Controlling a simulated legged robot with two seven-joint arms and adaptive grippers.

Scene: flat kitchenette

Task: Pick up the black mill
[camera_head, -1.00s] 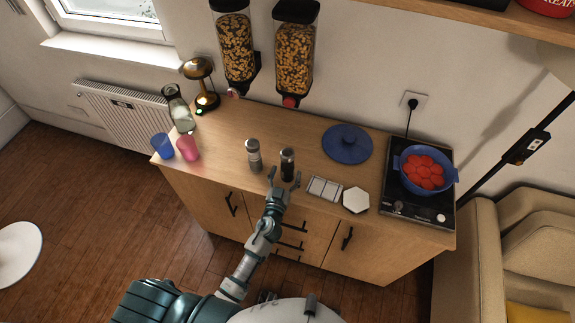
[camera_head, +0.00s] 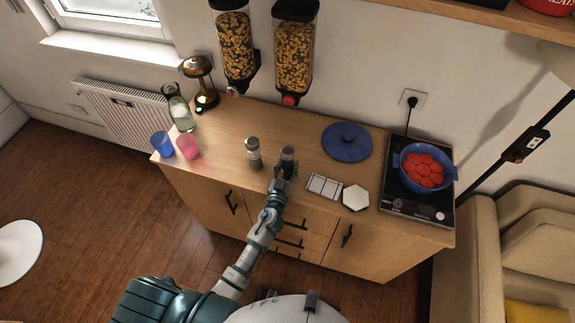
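The black mill (camera_head: 288,154) stands upright near the front edge of the wooden counter (camera_head: 225,130), with its top showing. My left gripper (camera_head: 286,168) is at the mill from the front, its fingers drawn in close on both sides of the body. The fingers and hand hide the mill's lower part, and I see no clear gap under it. My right gripper is not in view.
A grey-topped mill (camera_head: 254,153) stands just left of the black mill. A sectioned white tray (camera_head: 324,187) and a white hexagonal plate (camera_head: 355,197) lie to the right. A blue lid (camera_head: 347,142) lies behind them. A blue pot (camera_head: 424,168) sits on the hob.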

